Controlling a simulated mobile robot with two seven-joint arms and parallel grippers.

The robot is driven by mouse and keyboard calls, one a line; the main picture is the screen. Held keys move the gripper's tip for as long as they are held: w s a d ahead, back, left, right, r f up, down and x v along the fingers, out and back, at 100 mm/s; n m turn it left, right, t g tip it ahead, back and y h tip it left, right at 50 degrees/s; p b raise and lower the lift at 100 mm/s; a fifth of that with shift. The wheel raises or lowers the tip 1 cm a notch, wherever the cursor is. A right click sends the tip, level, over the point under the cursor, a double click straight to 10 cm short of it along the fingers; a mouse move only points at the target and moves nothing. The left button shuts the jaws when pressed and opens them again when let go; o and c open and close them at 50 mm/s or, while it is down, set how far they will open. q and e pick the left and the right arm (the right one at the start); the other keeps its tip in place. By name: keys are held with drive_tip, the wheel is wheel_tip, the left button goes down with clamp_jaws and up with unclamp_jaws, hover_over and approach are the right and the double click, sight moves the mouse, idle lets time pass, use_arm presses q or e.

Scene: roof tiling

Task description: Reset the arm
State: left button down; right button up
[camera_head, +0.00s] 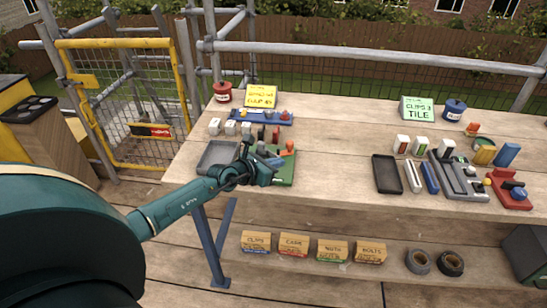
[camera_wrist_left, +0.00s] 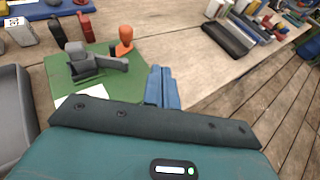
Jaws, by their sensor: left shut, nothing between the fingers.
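My left arm comes in from the left in the head view, and its gripper (camera_head: 265,170) is over the left part of the workbench (camera_head: 340,130). In the left wrist view the blue fingers (camera_wrist_left: 162,88) are together with nothing between them. They sit beside the near right edge of a green mat (camera_wrist_left: 120,92), which carries a grey clamp-like part (camera_wrist_left: 85,62) and an orange-handled tool (camera_wrist_left: 125,40). In the head view the gripper hides part of this mat. My right gripper does not show.
A grey tray (camera_head: 216,157) is left of the gripper. Small blocks and a blue rack (camera_head: 260,117) are behind it. A black tray (camera_head: 387,174) and a grey fixture (camera_head: 455,178) stand on the right. The bench's middle is clear. Labelled boxes (camera_head: 294,244) are on the lower shelf.

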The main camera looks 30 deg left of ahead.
use_arm(q)
drive_tip(key=s+d+r+n+t+y, duration=0.5)
drive_tip(key=s+r+n, duration=0.4)
drive_tip(key=n, duration=0.8)
drive_tip(key=s+f+n+g+y, duration=0.2)
drive_tip(key=s+f+n+g, duration=0.25)
drive_tip(key=s+n, duration=0.35)
drive_tip(key=s+f+n+g+y, duration=0.1)
drive_tip(key=s+f+n+g, duration=0.35)
drive_tip(key=s+n, duration=0.35)
drive_tip(key=s+d+f+n+g+h, duration=0.2)
drive_tip(key=s+d+n+g+h, duration=0.3)
drive_tip(key=s+d, duration=0.4)
drive_tip(key=w+d+f+m+t+h, duration=0.1)
drive_tip(key=w+d+f+t, duration=0.1)
drive_tip(key=f, duration=0.3)
drive_tip(key=w+d+f+m+t+h, duration=0.1)
drive_tip(key=w+d+f+t, duration=0.1)
drive_tip(key=f, duration=0.3)
drive_tip(key=shift+w+d+t+b, duration=0.15)
drive_tip(key=shift+t+b, duration=0.2)
drive_tip(key=shift+t, duration=0.35)
